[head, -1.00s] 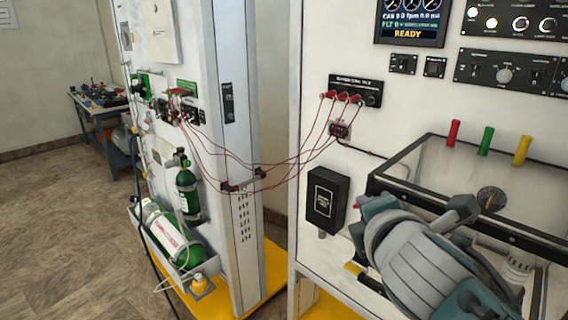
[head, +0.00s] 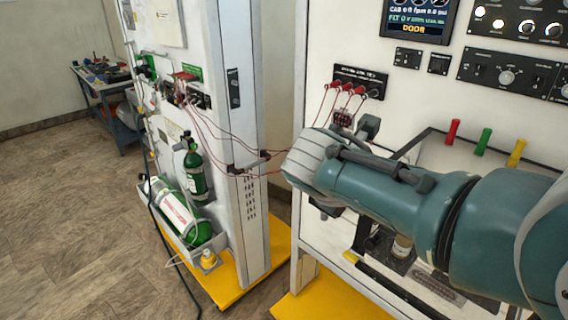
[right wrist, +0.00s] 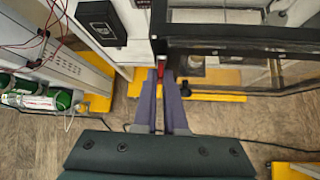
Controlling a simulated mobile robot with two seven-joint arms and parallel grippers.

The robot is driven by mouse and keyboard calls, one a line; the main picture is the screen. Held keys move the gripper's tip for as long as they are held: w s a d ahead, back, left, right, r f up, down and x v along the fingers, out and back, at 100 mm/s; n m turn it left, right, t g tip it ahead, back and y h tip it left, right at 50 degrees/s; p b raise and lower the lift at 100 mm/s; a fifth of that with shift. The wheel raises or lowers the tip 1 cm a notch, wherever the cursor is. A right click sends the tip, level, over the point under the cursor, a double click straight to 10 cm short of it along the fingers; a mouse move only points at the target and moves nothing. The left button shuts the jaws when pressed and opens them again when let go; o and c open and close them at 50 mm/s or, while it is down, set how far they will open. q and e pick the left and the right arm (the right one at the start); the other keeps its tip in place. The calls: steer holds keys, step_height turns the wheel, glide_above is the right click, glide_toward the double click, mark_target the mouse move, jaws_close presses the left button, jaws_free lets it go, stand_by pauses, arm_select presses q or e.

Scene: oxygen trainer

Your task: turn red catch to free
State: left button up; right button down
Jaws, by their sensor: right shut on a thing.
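The red catch (right wrist: 160,69) shows in the right wrist view as a small red piece at the left end of a black frame. My right gripper (right wrist: 163,74) is shut on it, with its two purple-grey fingers on either side, so much of the catch is covered. In the head view my right arm reaches in from the right and hides the catch and the fingers. Whether the catch is turned cannot be told. My left gripper is in neither view.
The black-framed clear box (right wrist: 265,40) lies beside the catch. A black box (right wrist: 101,22) is mounted on the white panel to its left. Red, green and yellow handles (head: 483,140) stand above the clear box. Red wires (head: 225,140) span to the left cabinet. A screen (head: 417,20) reads "DOOR".

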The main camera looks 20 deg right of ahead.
steer(key=shift+w+f+n+g+h+b, duration=0.15)
steer(key=shift+n+g+h+b, duration=0.2)
steer(key=shift+g+b, duration=0.4)
steer(key=c, duration=1)
jaws_free()
steer(key=shift+a, duration=0.1)
